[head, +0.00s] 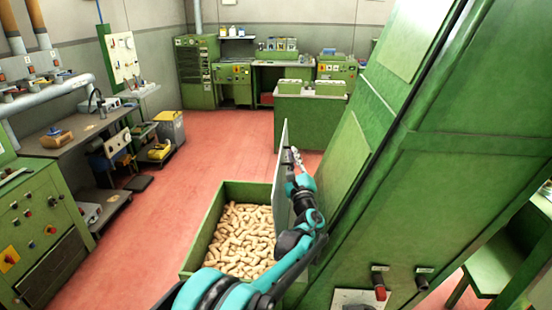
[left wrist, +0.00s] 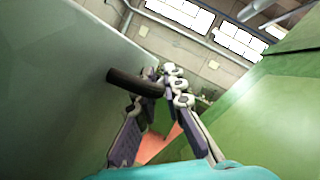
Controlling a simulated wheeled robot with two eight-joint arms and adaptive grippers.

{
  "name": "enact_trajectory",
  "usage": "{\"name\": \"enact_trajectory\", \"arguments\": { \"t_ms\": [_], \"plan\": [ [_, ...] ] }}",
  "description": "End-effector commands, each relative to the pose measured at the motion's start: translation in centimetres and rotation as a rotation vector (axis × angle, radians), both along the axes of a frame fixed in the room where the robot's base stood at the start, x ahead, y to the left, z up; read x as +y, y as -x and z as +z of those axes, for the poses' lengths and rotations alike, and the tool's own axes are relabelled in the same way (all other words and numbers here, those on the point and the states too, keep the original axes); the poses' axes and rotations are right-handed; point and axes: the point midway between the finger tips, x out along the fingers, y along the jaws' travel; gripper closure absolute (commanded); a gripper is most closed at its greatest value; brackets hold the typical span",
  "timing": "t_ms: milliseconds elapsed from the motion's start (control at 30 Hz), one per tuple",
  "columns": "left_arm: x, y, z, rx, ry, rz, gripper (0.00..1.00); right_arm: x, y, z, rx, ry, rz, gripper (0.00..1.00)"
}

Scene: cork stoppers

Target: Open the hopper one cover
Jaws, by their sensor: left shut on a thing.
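The hopper one cover is a thin grey panel (head: 281,150) standing on edge, seen nearly edge-on beside the tall green machine in the head view. In the left wrist view its broad grey face (left wrist: 45,95) fills the left side. A dark bar handle (left wrist: 132,82) sticks out from that face. My left gripper (head: 292,158) is at the panel's right side; in the left wrist view its fingers (left wrist: 167,83) are shut on the handle's outer end. The handle is hidden in the head view. My right gripper is out of view.
A green bin (head: 203,234) full of corks sits left of the panel. The tall green machine (head: 345,160) rises close on the right. A green cabinet (head: 300,118) stands behind, and a workbench (head: 75,138) at the left. The red floor between is mostly clear.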

Motion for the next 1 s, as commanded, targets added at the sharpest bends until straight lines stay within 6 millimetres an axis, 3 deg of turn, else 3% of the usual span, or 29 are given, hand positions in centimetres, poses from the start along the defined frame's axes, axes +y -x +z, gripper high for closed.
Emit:
{"name": "enact_trajectory", "arguments": {
  "t_ms": [300,700,733,767,1000],
  "plan": [
    [-2.3,0.5,-0.3,-0.012,-0.069,-0.003,1.0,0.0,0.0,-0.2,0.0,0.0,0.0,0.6],
    [-2.4,0.5,-0.4,-0.012,-0.072,-0.004,1.0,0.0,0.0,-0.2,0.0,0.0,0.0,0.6],
    [-2.4,0.5,-0.4,-0.011,-0.072,-0.004,0.85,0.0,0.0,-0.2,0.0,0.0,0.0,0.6],
    [-2.4,0.5,-0.4,-0.011,-0.072,-0.004,0.81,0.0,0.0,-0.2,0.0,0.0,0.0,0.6],
    [-2.3,0.5,-0.3,-0.013,-0.072,-0.002,0.81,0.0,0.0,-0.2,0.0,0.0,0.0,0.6]
  ]
}}
